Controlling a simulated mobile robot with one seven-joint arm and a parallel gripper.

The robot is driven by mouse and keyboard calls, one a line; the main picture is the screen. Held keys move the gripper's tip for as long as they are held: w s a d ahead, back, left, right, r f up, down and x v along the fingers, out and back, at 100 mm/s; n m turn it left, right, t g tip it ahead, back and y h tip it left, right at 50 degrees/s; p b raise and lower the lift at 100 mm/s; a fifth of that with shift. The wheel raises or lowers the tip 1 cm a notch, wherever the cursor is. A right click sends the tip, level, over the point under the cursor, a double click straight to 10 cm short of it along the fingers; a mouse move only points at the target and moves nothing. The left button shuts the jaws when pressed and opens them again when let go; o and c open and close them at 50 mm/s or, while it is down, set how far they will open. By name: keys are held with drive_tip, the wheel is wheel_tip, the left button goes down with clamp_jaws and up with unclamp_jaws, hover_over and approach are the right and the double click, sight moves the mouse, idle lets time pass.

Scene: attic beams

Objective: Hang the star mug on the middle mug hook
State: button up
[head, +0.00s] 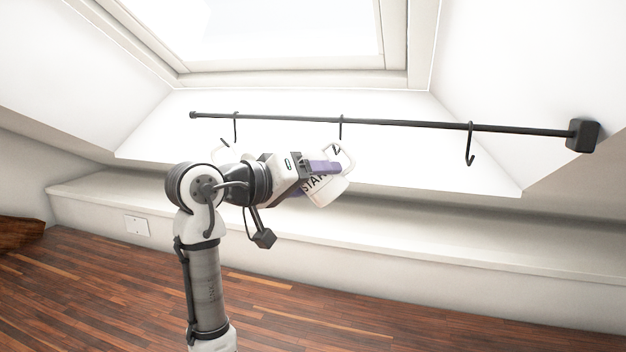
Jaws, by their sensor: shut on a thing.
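My gripper (322,168) is shut on the star mug (333,185), a white mug with dark lettering that starts "STAR". The mug is tilted and held up in front of the window slope. The mug's upper part is just under the middle mug hook (341,128), a dark hook on the black rail. The lower end of that hook overlaps the mug in the picture, and I cannot tell whether they touch. The gripper's purple-grey fingers hide part of the mug.
The black rail (420,123) runs across below the skylight to a dark end block (583,135). A left hook (235,127) and a right hook (470,145) hang empty. A white ledge (430,235) runs below, above the wooden floor (130,290).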

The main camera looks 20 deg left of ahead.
drive_tip(key=shift+f, duration=0.1)
drive_tip(key=shift+w+f, duration=0.25)
drive_tip(key=shift+f, duration=0.1)
drive_tip(key=shift+w+f, duration=0.1)
drive_tip(key=o, duration=1.3)
drive_tip(key=shift+c, duration=0.2)
drive_tip(key=b+v, duration=0.5)
drive_tip(key=v, duration=0.8)
drive_tip(key=shift+s+a, duration=0.2)
drive_tip(key=shift+s, duration=0.15)
